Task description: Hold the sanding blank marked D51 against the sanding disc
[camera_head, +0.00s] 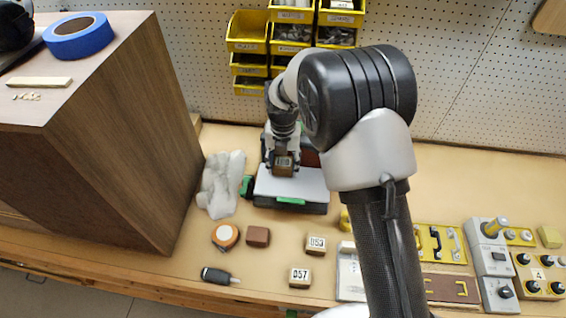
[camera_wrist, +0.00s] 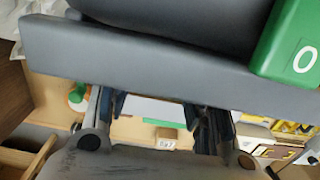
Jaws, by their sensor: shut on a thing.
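My gripper (camera_head: 284,158) is shut on a small brown block (camera_head: 284,170) above the pale table of the sander (camera_head: 302,190). I cannot read the block's marking or tell whether it touches the disc. A reddish-brown patch (camera_head: 309,158) behind the gripper may be part of the sanding disc; the arm hides most of that area. In the wrist view the fingers (camera_wrist: 155,110) reach down beneath a grey machine part (camera_wrist: 140,55), beside a green button marked O (camera_wrist: 296,45). The held block does not show clearly there. Blocks marked D53 (camera_head: 316,244) and D57 (camera_head: 300,277) lie on the bench.
A crumpled white cloth (camera_head: 222,184) lies left of the sander, near a large wooden cabinet (camera_head: 130,130). A tape measure (camera_head: 225,237), plain brown block (camera_head: 258,237) and screwdriver (camera_head: 217,276) lie in front. Yellow bins (camera_head: 247,45) hang behind; switch boxes (camera_head: 490,260) stand right.

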